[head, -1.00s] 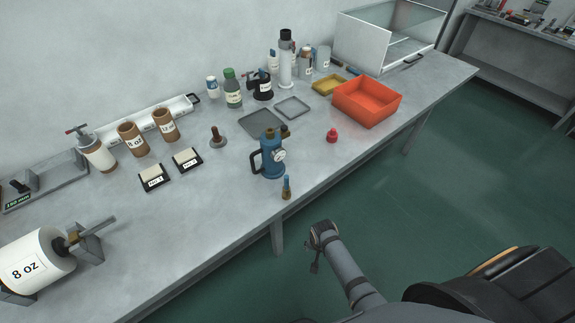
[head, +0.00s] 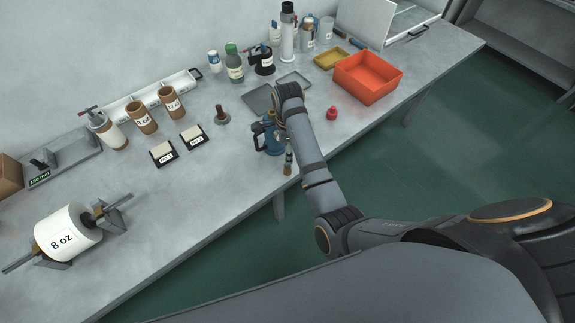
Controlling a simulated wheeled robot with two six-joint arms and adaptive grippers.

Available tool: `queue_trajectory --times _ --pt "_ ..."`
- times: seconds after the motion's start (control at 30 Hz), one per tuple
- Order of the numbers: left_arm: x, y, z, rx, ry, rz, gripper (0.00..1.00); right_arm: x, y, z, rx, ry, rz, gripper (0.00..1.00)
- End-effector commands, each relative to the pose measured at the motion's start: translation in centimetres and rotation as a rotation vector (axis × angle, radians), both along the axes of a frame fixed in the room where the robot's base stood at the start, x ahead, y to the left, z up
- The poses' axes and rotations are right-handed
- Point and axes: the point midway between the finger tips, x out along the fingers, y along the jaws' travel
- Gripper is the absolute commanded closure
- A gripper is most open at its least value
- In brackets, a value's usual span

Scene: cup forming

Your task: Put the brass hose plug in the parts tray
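A small upright piece with a brass base (head: 287,170) stands near the table's front edge, just right of the blue gauge pot (head: 270,140). It may be the brass hose plug, but it is too small to be sure. My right arm passes close beside it and covers part of the pot. My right gripper (head: 281,112) is over the pot's top, mostly hidden by its own wrist; its fingers cannot be made out. An orange-red open bin (head: 368,88), a shallow yellow tray (head: 331,58) and flat grey trays (head: 257,97) lie farther back; which is the parts tray is unclear. My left gripper is not in view.
A red knob-like piece (head: 332,113) stands in front of the orange-red bin. Bottles and canisters crowd the wall side. Brown cups (head: 173,103), labelled blocks (head: 163,153) and a white 8 oz roll (head: 68,236) stand left.

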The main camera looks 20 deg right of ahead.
Motion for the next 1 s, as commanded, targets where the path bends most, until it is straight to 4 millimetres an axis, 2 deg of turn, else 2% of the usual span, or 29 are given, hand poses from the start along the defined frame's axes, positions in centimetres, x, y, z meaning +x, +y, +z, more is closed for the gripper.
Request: queue_trajectory --times 0.2,0.47,0.6,0.7,0.8,1.0 --pt "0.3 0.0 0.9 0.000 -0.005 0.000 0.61 -0.1 0.0 -3.5 0.000 0.003 0.001 0.46" --pt "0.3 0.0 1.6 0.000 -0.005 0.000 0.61 -0.2 0.1 -4.8 0.000 0.004 0.002 0.46" --pt "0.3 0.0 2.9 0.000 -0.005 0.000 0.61 -0.5 0.5 -7.1 -0.001 0.005 0.003 0.46" --pt "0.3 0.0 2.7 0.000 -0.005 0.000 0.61 -0.4 0.4 -8.7 -0.001 0.002 0.002 0.46" --pt "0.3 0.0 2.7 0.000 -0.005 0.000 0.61 -0.4 0.4 -9.4 -0.001 0.001 0.001 0.46" --pt "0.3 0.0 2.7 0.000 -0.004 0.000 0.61 -0.4 0.4 -9.4 0.000 0.000 0.002 0.48"
